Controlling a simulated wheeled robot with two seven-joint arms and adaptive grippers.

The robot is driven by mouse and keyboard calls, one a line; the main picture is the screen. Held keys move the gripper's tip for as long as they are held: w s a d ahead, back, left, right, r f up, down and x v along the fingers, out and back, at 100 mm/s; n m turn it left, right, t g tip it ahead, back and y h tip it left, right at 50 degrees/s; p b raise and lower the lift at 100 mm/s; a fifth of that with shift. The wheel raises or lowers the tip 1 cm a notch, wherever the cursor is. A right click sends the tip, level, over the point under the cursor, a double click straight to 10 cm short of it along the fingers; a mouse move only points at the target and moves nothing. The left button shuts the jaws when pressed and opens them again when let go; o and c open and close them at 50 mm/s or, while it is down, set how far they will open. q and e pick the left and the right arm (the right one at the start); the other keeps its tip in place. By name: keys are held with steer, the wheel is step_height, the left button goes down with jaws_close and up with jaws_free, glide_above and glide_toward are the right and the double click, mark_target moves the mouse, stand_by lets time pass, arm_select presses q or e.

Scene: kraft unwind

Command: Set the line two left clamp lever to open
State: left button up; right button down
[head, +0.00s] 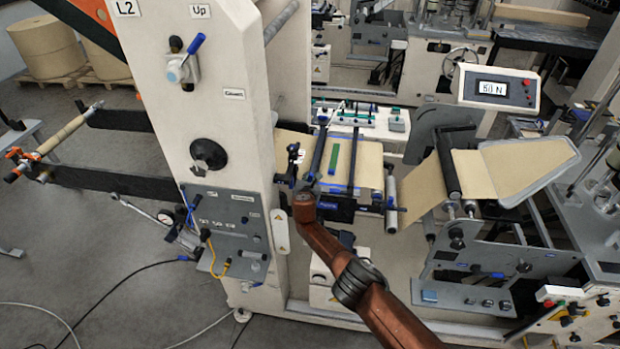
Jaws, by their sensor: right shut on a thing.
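The line two machine carries an L2 label (124,8) on its tall cream frame. Two dark clamp bars cross the splice table, a left clamp bar (320,146) and a right clamp bar (354,160). My right gripper (308,182) is at the near end of the left bar, where the left clamp lever sits. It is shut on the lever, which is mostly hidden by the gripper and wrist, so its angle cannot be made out. My left gripper is not in view.
Brown kraft web (370,165) with a green strip (333,160) lies on the table. The cream frame (215,120) stands close left of my right gripper. A tension display (492,88) reads about 60 N or 80 N. Grey floor (100,235) is open at left, with cables.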

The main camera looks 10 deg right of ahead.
steer(key=shift+a, duration=0.15)
steer(key=shift+f, duration=0.1)
steer(key=c, duration=2.2)
jaws_free()
steer(key=shift+a, duration=0.1)
steer(key=shift+o, duration=0.2)
steer(key=v, duration=0.2)
steer(key=shift+s+a+r, duration=0.1)
steer(key=shift+s+r, duration=0.15)
steer(key=shift+s, duration=0.1)
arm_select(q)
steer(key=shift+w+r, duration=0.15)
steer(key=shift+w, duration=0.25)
arm_select(e)
steer(key=v, duration=0.9)
steer(key=shift+a, duration=0.15)
